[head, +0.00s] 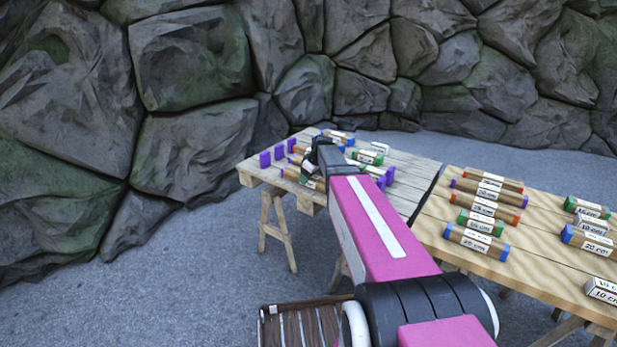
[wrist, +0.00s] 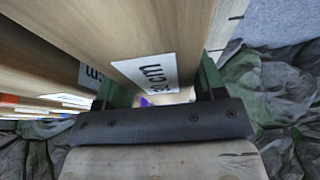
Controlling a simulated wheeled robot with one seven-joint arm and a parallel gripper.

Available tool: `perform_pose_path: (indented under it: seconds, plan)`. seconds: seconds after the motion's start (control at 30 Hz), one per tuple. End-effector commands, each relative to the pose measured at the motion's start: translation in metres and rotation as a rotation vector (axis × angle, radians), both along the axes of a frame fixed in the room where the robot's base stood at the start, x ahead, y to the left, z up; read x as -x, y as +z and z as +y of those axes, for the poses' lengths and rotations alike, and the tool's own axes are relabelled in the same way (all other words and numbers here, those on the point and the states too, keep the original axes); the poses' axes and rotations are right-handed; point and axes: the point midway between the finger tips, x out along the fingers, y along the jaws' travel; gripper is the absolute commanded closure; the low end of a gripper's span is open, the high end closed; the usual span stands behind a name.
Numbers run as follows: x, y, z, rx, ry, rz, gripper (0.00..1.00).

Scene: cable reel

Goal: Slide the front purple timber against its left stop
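Purple-ended timbers lie on the left trestle table (head: 410,195) in the head view. The front one, a brown timber (head: 290,173), is mostly hidden by my arm; a purple end (head: 380,182) shows to the right of the arm. Purple stops (head: 265,159) stand along the table's left edge, with a visible gap to the timber. My gripper (head: 312,172) is low over the front left of this table. In the wrist view its green fingers (wrist: 165,92) are spread either side of a labelled timber (wrist: 140,40). Whether they press on it is not clear.
Other timbers, one green-ended (head: 368,157), lie behind on the same table. A second table (head: 540,262) to the right bears several labelled timbers. A slatted wooden thing (head: 300,328) is at the bottom. Rock walls (head: 190,60) stand behind; grey ground is clear at left.

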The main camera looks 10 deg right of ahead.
Motion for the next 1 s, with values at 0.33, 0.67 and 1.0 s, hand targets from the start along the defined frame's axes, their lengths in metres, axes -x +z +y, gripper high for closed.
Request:
perform_pose_path:
  seconds: [0.33, 0.67, 1.0]
  plan:
    - [-0.005, 0.0, 0.004, 0.0, -0.001, 0.0, 0.72]
    - [-0.023, 0.0, 0.021, 0.0, -0.002, 0.0, 0.72]
    - [-0.044, 0.0, 0.04, 0.0, -0.006, 0.0, 0.72]
